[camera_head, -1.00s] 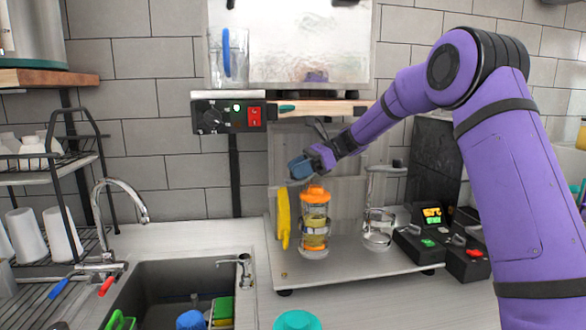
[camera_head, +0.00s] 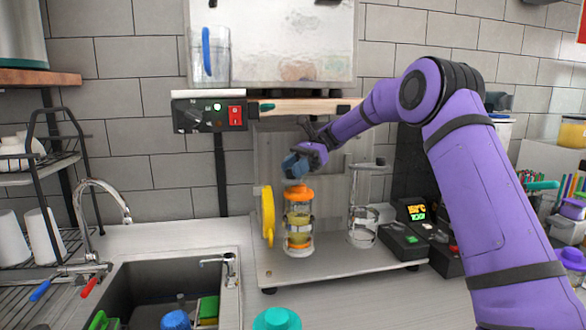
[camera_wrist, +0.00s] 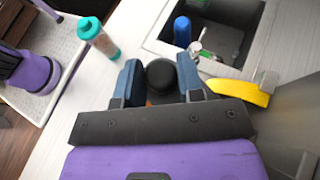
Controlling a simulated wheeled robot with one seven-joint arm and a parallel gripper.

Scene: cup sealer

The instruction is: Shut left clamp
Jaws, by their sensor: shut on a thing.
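The yellow handle (camera_head: 267,215), which may be the left clamp's, stands upright at the left of the sealer's metal base (camera_head: 335,266). In the wrist view the yellow handle (camera_wrist: 240,92) lies right of my fingers, apart from them. A clear cylinder with yellow contents (camera_head: 298,226) and an orange top (camera_head: 299,193) stands right of the handle. My gripper (camera_head: 297,165) is just above the orange top. In the wrist view my blue-padded gripper (camera_wrist: 163,82) is shut on a round black knob (camera_wrist: 161,75). What lies below the knob is mostly hidden.
A second clear cylinder (camera_head: 363,225) and black control boxes (camera_head: 407,242) stand to the right. A shelf with a red switch (camera_head: 236,116) is above. The sink (camera_head: 150,288) is front left. A teal-lidded bottle (camera_head: 277,318) stands on the front counter.

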